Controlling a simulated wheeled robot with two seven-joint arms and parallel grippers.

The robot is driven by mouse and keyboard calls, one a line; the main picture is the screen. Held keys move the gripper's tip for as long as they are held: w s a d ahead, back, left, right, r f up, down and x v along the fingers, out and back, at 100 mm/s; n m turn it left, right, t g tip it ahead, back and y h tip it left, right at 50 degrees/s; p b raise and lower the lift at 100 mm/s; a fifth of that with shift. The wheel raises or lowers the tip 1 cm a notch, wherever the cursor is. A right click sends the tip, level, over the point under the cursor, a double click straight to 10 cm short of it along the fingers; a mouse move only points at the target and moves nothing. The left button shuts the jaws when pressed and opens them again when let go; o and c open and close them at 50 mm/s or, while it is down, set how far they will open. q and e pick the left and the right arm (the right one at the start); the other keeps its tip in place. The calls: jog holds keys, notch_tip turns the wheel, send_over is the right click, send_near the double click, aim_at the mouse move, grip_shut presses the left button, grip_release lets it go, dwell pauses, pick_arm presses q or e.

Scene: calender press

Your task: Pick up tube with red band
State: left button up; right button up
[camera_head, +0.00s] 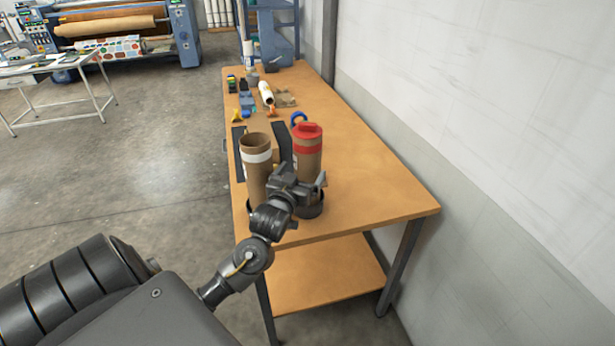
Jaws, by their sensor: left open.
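The tube with the red band (308,150) is a brown cardboard tube with a red cap and a red band. It stands upright near the front of the wooden table (375,185), in a dark round holder (314,207). A second brown tube (256,172) with a white band and an open top stands to its left. My left gripper (298,178) is open, in front of the two tubes and close to the lower part of the red-banded one. It hides parts of both tubes' lower ends. I cannot tell whether it touches either. My right gripper is not in view.
Small items, including a white roll (266,93) and a blue object (247,101), lie farther back on the table. A wall (480,110) runs along the right. A white table (50,72) and a press (110,35) stand at far left. The table's right side is clear.

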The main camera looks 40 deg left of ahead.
pick_arm(q)
jog(key=shift+w+a+r+p, duration=0.1)
jog(key=shift+w+r+p, duration=0.2)
jog(key=shift+w, duration=0.1)
jog(key=p+x, duration=0.1)
jog(key=x, duration=0.2)
jog(key=shift+w+a+f+p, duration=0.1)
jog(key=shift+w+f+p, duration=0.05)
jog(key=shift+w+p, duration=0.2)
jog(key=shift+w+a+f, duration=0.1)
jog(key=shift+w, duration=0.2)
jog(key=c, duration=1.4)
jog(key=shift+c, duration=0.2)
